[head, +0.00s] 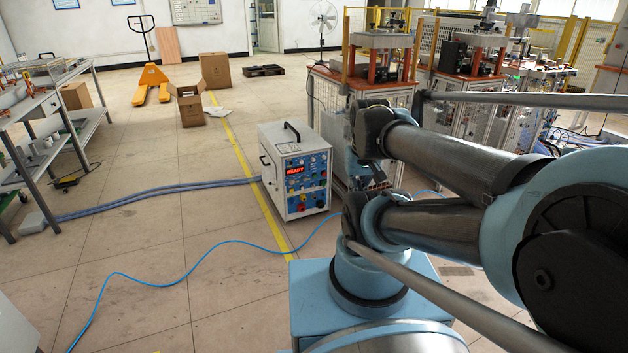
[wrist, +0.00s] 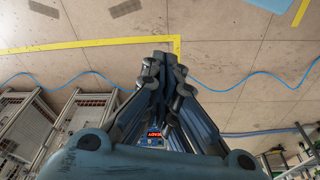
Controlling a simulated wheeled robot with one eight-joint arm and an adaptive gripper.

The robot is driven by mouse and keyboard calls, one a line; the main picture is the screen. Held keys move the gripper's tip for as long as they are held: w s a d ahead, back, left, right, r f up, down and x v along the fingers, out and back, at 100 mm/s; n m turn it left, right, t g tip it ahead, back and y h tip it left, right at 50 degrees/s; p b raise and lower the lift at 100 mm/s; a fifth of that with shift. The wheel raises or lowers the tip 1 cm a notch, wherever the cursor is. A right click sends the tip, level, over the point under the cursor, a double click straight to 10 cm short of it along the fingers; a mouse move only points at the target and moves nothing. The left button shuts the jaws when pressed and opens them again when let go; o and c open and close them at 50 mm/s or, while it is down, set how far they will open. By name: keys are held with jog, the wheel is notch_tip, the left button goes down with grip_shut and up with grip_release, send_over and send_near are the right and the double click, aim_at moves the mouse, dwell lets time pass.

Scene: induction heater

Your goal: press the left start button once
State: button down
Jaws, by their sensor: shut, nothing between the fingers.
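The induction heater (head: 295,170) is a white box on the floor with a blue front panel, a red READY display (head: 295,171) and several small knobs and buttons. I cannot tell which of them is the left start button. In the wrist view, the READY display (wrist: 153,133) shows small behind the gripper linkages, and most of the panel is hidden. My gripper (wrist: 163,60) is shut and empty in the wrist view, its fingers pointing up the picture over the floor. In the head view, my arm stands right of the heater and the fingertips cannot be made out.
A blue cable (head: 150,281) winds over the floor, and thick hoses (head: 150,192) run left from the heater. Caged machines (head: 372,75) stand behind and right. A workbench (head: 50,120) is at left; a yellow pallet jack (head: 151,82) and cardboard boxes (head: 190,104) stand farther back. The floor left of the heater is mostly clear.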

jog(key=w+r, duration=0.5)
jog(key=w, duration=0.7)
jog(key=w+a+f+m+t+y, duration=0.1)
jog(key=w+f+t, duration=0.15)
jog(key=w, duration=1.45)
jog(key=w+f+m+t, duration=0.1)
jog(key=w+f, duration=0.2)
jog(key=w, duration=1.5)
jog(key=w+f+m+t, duration=0.1)
jog(key=w+f+m, duration=0.1)
jog(key=w+f, duration=1.55)
jog(key=w+f+t, duration=0.1)
jog(key=w+f, duration=0.1)
jog(key=f, duration=1.1)
jog(key=w+d+f+m+y, duration=0.1)
jog(key=w+f, duration=0.2)
jog(key=f, duration=1)
jog(key=shift+t, duration=0.35)
jog(key=shift+w, duration=0.1)
